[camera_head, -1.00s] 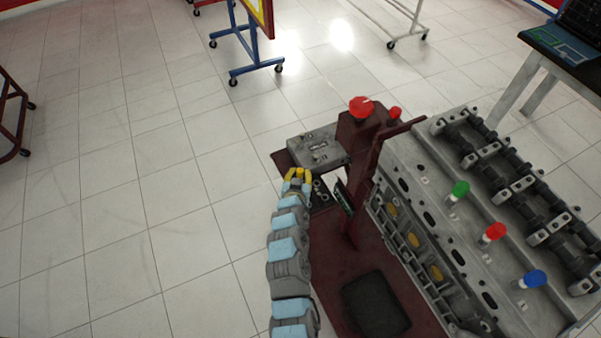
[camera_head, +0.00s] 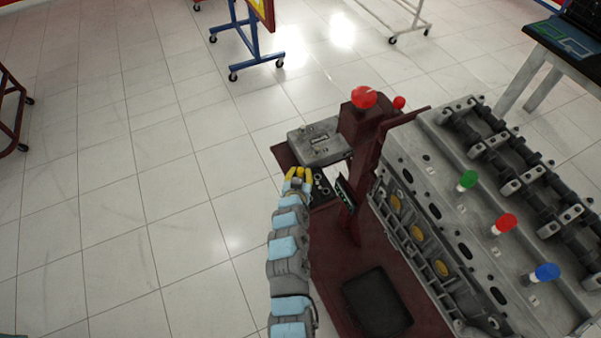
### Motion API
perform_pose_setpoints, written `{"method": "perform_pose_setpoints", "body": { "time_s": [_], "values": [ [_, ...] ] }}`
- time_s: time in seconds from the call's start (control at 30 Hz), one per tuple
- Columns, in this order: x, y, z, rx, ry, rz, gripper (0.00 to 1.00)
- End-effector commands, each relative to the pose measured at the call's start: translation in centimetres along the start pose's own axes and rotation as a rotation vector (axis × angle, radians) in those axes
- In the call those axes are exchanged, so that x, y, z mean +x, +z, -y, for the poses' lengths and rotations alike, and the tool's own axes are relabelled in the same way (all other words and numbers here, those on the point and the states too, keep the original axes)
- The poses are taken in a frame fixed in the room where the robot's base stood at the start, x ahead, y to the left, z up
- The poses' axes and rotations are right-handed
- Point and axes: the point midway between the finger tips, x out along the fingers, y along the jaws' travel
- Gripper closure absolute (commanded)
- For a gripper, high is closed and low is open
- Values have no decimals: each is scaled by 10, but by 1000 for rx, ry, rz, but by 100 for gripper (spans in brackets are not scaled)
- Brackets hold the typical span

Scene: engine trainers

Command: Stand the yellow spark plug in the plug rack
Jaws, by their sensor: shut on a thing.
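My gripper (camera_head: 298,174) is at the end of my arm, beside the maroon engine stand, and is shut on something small. Yellow shows at its tips; I take the held thing to be the yellow spark plug, but it is too small to tell apart from the fingertips. A small dark block with pale rings (camera_head: 321,186), which looks like the plug rack, lies just right of the gripper, partly hidden by it. I cannot tell whether they touch.
The grey engine head (camera_head: 455,215) fills the right, with green (camera_head: 468,181), red (camera_head: 505,223) and blue (camera_head: 546,272) capped plugs on it. A grey box (camera_head: 318,141) and red knob (camera_head: 363,97) stand beyond the gripper. A black pad (camera_head: 377,303) lies on the stand.

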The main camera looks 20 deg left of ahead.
Motion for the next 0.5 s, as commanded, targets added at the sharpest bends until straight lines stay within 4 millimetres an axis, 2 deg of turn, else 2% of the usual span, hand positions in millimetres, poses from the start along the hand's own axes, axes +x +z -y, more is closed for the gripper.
{"method": "perform_pose_setpoints", "body": {
  "time_s": [0.5],
  "values": [
    [2,5,-1,0,1,-1,100]
  ]
}}
